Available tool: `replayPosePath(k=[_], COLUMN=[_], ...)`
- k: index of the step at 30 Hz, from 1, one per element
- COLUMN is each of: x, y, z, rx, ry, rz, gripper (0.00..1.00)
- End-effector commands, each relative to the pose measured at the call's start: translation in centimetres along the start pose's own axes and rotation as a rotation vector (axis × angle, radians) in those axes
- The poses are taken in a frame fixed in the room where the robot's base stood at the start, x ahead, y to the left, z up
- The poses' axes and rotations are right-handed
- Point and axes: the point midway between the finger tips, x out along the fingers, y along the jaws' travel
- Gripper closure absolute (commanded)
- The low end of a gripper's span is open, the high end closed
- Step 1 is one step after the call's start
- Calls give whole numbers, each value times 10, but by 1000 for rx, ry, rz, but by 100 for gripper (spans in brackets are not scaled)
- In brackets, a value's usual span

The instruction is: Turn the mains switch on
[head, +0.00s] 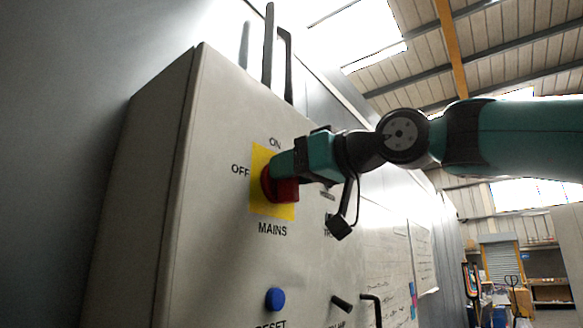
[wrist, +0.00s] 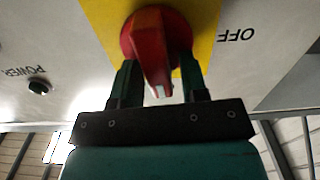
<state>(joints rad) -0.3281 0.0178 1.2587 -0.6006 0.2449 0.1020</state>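The mains switch is a red rotary knob (head: 283,189) on a yellow plate (head: 259,162), with ON above, OFF at left and MAINS below. My gripper (head: 272,178) is at the knob from the front and hides part of it. In the wrist view, the red knob (wrist: 153,45) has its raised handle between the two fingers of my gripper (wrist: 159,60). Narrow gaps show beside the handle, so the fingers look open around it. The handle's white-marked end points down in this upside-down view, towards the panel's ON side. The ON label is hidden there.
The grey cabinet (head: 160,190) carries a blue reset button (head: 275,299) below the switch. A black lever (head: 342,304) and handle stand to its right. A dark power button (wrist: 39,87) shows in the wrist view. Open hall space lies at right.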

Motion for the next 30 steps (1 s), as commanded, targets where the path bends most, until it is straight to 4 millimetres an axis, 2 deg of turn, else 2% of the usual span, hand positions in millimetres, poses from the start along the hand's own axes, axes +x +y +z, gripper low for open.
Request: replayPosePath(k=[1,5,20,21,24,30], x=[0,0,0,0,0,0], y=[0,0,2,2,2,2], z=[0,0,0,0,0,0], rx=[0,0,80,80,80,78], ry=[0,0,-1,-1,0,0], rz=[0,0,1,1,1,0], gripper=[72,100,100,72,53,53])
